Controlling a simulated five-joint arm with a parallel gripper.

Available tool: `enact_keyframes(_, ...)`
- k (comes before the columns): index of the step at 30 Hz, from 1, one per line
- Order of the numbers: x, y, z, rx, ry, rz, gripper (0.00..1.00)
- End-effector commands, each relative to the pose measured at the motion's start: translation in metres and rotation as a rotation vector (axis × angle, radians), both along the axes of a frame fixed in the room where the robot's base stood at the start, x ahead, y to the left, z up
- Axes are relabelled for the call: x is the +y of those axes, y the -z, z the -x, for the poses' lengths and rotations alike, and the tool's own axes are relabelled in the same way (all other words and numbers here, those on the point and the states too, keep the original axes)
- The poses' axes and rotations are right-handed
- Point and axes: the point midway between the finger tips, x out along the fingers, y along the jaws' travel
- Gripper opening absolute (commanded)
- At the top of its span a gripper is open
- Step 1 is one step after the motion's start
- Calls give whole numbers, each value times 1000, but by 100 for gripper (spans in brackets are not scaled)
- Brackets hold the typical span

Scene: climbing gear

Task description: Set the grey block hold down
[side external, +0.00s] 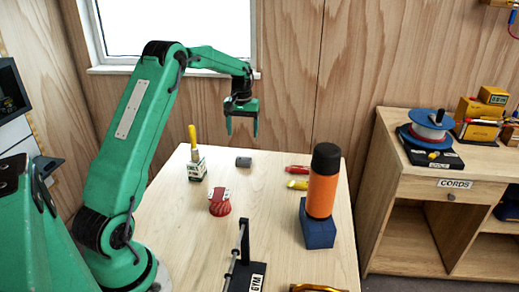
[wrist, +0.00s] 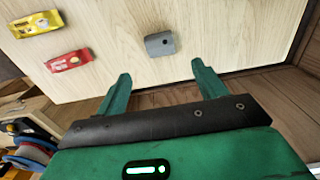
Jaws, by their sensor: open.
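The grey block hold (side external: 243,161) lies on the table near its far edge, a small dark grey block. In the wrist view the grey block hold (wrist: 160,44) shows a small dark hole and rests on the bare wood, beyond my fingertips. My gripper (side external: 242,131) is open and empty, raised above the table's far edge with its fingers pointing down. In the wrist view my gripper (wrist: 160,72) has its two green fingers wide apart, with nothing between them. The block is apart from both fingers.
On the table (side external: 270,190) stand a box with a yellow-handled tool (side external: 195,161), a red round item (side external: 220,203), red (side external: 297,169) and yellow (side external: 297,184) packets, an orange bottle (side external: 322,187) on a blue block (side external: 317,228), and a black stand (side external: 243,265). Wood around the grey block is clear.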

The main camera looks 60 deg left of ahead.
Motion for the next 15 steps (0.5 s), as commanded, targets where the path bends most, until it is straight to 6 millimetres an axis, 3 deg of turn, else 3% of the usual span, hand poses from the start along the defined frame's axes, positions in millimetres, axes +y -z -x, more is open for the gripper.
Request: enact_keyframes(15, 0, -9, 0, -1, 0, -1, 70)
